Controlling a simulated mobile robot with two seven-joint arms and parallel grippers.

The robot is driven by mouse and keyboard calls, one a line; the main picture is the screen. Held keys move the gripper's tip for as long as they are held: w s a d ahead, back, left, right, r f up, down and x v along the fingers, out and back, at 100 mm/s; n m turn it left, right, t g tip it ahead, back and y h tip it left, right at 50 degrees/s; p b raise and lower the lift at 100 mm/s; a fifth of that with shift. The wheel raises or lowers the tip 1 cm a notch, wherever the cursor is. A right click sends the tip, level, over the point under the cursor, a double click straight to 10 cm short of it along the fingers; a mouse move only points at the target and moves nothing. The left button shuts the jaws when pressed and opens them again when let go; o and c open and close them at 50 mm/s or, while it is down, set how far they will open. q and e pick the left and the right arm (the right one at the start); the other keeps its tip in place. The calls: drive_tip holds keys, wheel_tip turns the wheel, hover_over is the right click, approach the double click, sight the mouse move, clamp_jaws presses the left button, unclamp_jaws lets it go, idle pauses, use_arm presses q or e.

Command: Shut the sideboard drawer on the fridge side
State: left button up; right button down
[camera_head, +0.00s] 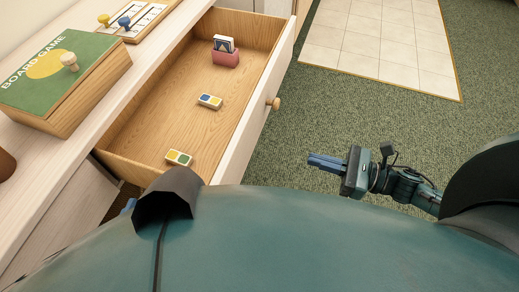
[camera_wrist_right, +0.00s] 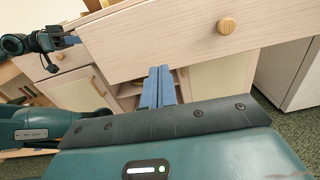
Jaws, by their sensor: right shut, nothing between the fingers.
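The sideboard drawer (camera_head: 145,128) stands pulled out, its pale front and round wooden knob (camera_head: 274,104) facing right in the head view. Inside lie a pink card holder (camera_head: 226,58) and two small coloured tiles (camera_head: 210,101). My right gripper (camera_head: 312,162) is shut and empty over the carpet, to the right of the drawer front and apart from it. In the right wrist view the drawer front (camera_wrist_right: 165,42) and knob (camera_wrist_right: 228,26) lie beyond its fingers. My left gripper (camera_wrist_right: 72,41) shows near the drawer front's left end; its jaw state is unclear.
A green board game box (camera_head: 65,80) and a peg board (camera_head: 135,18) rest on the sideboard top (camera_head: 95,132). A pale, tall-sided unit (camera_wrist_right: 290,75) stands at the right in the wrist view. Carpet (camera_head: 350,110) is clear right of the drawer, with pale tiles (camera_head: 385,45) behind.

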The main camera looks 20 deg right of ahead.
approach(249, 142)
drive_tip(key=shift+n, duration=0.4)
drive_tip(key=x, duration=0.5)
drive_tip(key=shift+w+a+r, duration=0.15)
drive_tip(key=shift+w+a, duration=0.1)
drive_tip(key=shift+a, duration=0.1)
use_arm(q)
drive_tip(key=shift+f, duration=0.1)
use_arm(e)
drive_tip(key=shift+w+a, duration=0.3)
drive_tip(key=shift+a, duration=0.1)
use_arm(q)
drive_tip(key=shift+d, duration=0.1)
